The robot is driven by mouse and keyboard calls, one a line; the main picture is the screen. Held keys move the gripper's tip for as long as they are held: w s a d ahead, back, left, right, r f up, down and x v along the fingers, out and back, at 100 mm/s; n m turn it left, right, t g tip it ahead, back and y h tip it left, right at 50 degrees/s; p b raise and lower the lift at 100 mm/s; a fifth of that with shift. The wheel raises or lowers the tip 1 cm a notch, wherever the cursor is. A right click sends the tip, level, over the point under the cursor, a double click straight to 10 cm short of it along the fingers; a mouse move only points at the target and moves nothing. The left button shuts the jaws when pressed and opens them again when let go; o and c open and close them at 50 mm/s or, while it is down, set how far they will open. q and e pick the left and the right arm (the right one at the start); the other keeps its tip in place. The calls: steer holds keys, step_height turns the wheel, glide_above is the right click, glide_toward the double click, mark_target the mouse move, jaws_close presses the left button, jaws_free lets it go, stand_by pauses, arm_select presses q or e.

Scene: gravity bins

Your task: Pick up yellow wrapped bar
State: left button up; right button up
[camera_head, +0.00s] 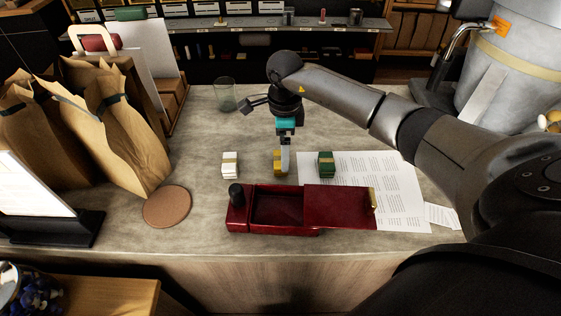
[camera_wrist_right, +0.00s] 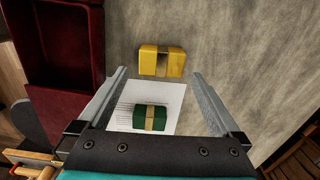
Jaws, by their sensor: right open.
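The yellow wrapped bar (camera_head: 278,160) lies on the counter between a white wrapped bar (camera_head: 230,165) and a green wrapped bar (camera_head: 326,164). The green bar (camera_wrist_right: 150,118) shows nearer the gripper's base in that view. The open fingers hold nothing. My left gripper is not in view.
A dark red box (camera_head: 272,208) with a lid part (camera_head: 340,207) stands in front of the bars. Printed paper (camera_head: 400,190) lies at right. A glass (camera_head: 225,96) stands behind. Paper bags (camera_head: 120,130) and a round coaster (camera_head: 167,206) are at left.

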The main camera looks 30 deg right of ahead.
steer(key=f, duration=0.4)
steer(key=shift+d, duration=0.2)
steer(key=c, duration=1.3)
steer(key=shift+o, duration=0.2)
steer(key=shift+r, duration=0.1)
step_height(320, 180, up, 20)
steer(key=shift+p, duration=0.35)
